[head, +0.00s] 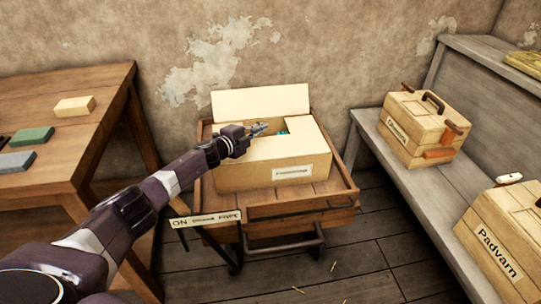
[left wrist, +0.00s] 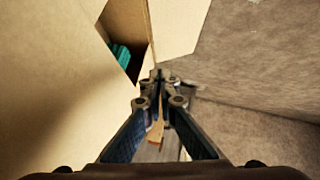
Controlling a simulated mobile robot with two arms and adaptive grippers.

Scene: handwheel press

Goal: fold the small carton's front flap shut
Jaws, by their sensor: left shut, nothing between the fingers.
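The small carton (head: 250,178) sits on a wooden cart, with a pale label on its front face. Its back flap (head: 260,101) stands up behind the opening. Pale flap surface (head: 290,147) covers the front and right of the top; I cannot tell whether the front flap lies fully flat. A gap shows something teal (head: 283,132) inside, also seen in the left wrist view (left wrist: 122,57). My left gripper (head: 264,128) is shut and empty, over the carton's top by the gap; contact is unclear. Its fingertips (left wrist: 158,76) meet in the wrist view. My right gripper is out of view.
The cart (head: 340,200) has a raised wooden rim and a sign at its front left. A workbench (head: 95,85) with several blocks stands left. A grey bench (head: 365,125) with wooden boxes (head: 420,125) stands right. The floor in front is mostly clear.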

